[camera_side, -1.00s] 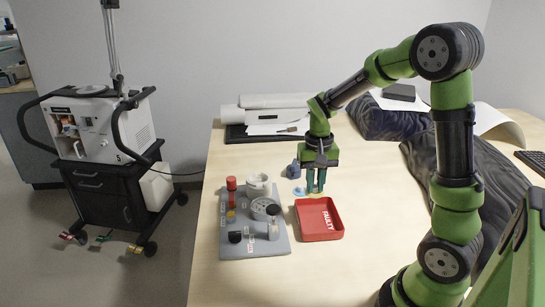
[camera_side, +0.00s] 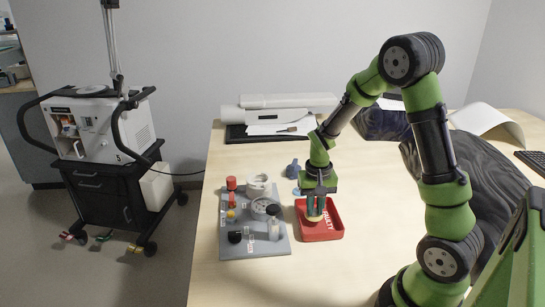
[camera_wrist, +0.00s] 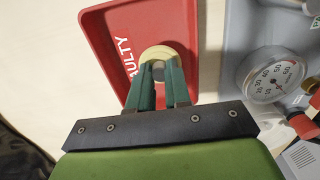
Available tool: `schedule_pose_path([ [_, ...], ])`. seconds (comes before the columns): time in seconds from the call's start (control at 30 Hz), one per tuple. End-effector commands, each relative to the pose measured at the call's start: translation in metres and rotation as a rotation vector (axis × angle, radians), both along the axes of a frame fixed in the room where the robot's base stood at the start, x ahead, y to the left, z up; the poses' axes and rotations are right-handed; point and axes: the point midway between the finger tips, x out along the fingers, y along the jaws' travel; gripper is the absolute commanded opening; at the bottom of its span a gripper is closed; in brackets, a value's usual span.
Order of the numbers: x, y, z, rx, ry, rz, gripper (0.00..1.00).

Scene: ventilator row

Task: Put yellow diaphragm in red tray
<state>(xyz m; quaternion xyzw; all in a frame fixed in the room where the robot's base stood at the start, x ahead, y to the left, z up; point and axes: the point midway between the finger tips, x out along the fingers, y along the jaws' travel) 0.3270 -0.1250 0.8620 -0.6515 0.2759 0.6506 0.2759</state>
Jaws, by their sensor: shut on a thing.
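The red tray (camera_side: 333,233), marked "FAULTY", sits on the table to the right of the grey board. In the wrist view its red floor (camera_wrist: 170,20) lies beneath my fingers. My gripper (camera_side: 315,217) is over the left part of the tray, fingers pointing down. In the wrist view my gripper (camera_wrist: 160,80) is shut on the yellow diaphragm (camera_wrist: 158,52), a pale yellow round piece between the fingertips. The diaphragm also shows at the fingertips in the side view (camera_side: 314,218). Whether it touches the tray floor I cannot tell.
The grey board (camera_side: 255,250) with a gauge (camera_wrist: 270,82) and several fittings lies left of the tray. A blue-grey part (camera_side: 293,169) and a light blue disc (camera_side: 297,191) lie behind the tray. Bare table lies in front.

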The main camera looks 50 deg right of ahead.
Motion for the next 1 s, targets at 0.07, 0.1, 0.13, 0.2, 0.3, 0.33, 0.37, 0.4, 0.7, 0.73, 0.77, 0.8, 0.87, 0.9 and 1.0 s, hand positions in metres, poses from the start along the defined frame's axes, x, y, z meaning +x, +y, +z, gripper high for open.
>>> schedule_pose_path([
  [0.07,0.000,0.000,-0.003,0.000,0.001,0.000,0.00],
  [0.1,0.000,0.000,-0.004,0.001,0.002,0.000,0.00],
  [0.13,-0.001,0.000,-0.005,0.001,0.002,-0.001,0.00],
  [0.2,-0.001,0.000,-0.007,0.001,0.003,-0.001,0.00],
  [0.3,0.000,0.000,-0.010,0.001,0.001,-0.001,0.00],
  [0.33,0.000,0.000,-0.010,0.001,0.001,-0.001,0.00],
  [0.37,0.000,0.000,-0.010,0.001,0.001,-0.001,0.00],
  [0.4,0.000,0.000,-0.010,0.001,0.001,-0.001,0.19],
  [0.7,0.000,0.000,-0.010,0.001,0.001,-0.001,0.43],
  [0.73,0.000,0.000,-0.010,0.001,0.001,0.000,0.43],
  [0.77,0.000,0.000,-0.010,0.001,0.001,0.000,0.43],
  [0.8,0.000,0.000,-0.009,0.001,0.001,0.000,0.43],
  [0.87,0.000,0.000,-0.008,0.001,0.001,0.000,0.43],
  [0.9,0.000,0.000,-0.006,0.000,0.000,0.000,0.43],
  [1.0,0.001,0.000,0.006,-0.001,-0.004,0.000,0.43],
])
